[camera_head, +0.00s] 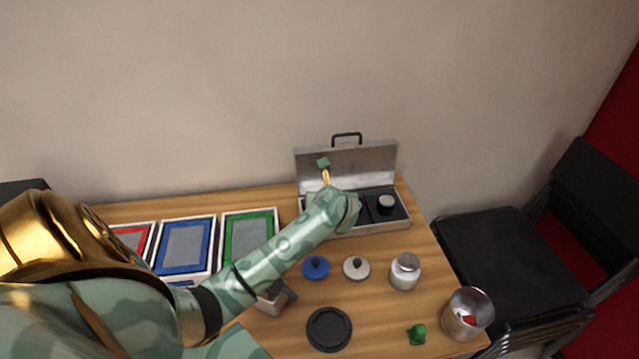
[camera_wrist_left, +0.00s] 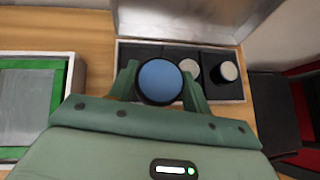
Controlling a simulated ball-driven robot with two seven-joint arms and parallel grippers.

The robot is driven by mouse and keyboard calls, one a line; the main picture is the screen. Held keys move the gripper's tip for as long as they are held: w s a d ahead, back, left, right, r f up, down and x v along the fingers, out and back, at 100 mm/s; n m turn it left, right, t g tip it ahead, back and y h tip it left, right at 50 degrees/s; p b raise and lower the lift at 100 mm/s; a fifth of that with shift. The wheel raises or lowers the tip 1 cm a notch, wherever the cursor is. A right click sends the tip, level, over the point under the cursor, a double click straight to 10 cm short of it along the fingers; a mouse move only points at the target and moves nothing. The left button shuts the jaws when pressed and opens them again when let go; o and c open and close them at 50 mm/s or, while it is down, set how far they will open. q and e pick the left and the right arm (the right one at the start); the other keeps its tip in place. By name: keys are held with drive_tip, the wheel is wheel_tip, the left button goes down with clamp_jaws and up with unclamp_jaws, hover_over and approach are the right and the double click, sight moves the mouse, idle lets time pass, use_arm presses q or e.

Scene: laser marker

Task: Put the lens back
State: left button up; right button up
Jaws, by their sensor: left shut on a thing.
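The lens (camera_wrist_left: 160,80) has a round blue glass face and a dark rim. My left gripper (camera_wrist_left: 160,74) is shut on it, one finger at each side. It is above the near edge of an open silver case (camera_head: 375,229) with black inserts; the case also shows in the left wrist view (camera_wrist_left: 190,18). In the head view my arm covers the case's left part and hides the held lens. A second, black lens with a pale top (camera_head: 386,204) stands in the case's right compartment. A pale disc (camera_wrist_left: 190,68) shows in the middle compartment, partly behind a finger. My right gripper is not in view.
Framed green (camera_head: 250,212), blue (camera_head: 160,268) and red panels lie left of the case. In front are a blue lid (camera_head: 315,267), white lid (camera_head: 356,268), pale jar (camera_head: 405,271), black disc (camera_head: 329,329), green object (camera_head: 416,334) and metal bin (camera_head: 467,313). Chairs stand right.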

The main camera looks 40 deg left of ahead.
use_arm(q)
drive_tip(key=a+f, duration=0.1)
drive_tip(key=f, duration=0.1)
drive_tip(key=w+a+f+b, duration=0.1)
drive_tip(key=a+f, duration=0.1)
drive_tip(key=w+a+f, duration=0.1)
drive_tip(key=a, duration=0.1)
drive_tip(key=shift+f+b, duration=0.4)
drive_tip(key=f, duration=0.2)
drive_tip(key=shift+a+f+b, duration=0.3)
drive_tip(key=shift+f+b, duration=0.05)
drive_tip(key=shift+b, duration=0.05)
drive_tip(key=shift+w+f, duration=0.1)
drive_tip(key=shift+f, duration=0.3)
drive_tip(key=shift+d, duration=0.1)
drive_tip(key=shift+f, duration=0.1)
drive_tip(key=o, duration=0.8)
drive_tip(key=shift+f, duration=0.1)
drive_tip(key=shift+o, duration=0.3)
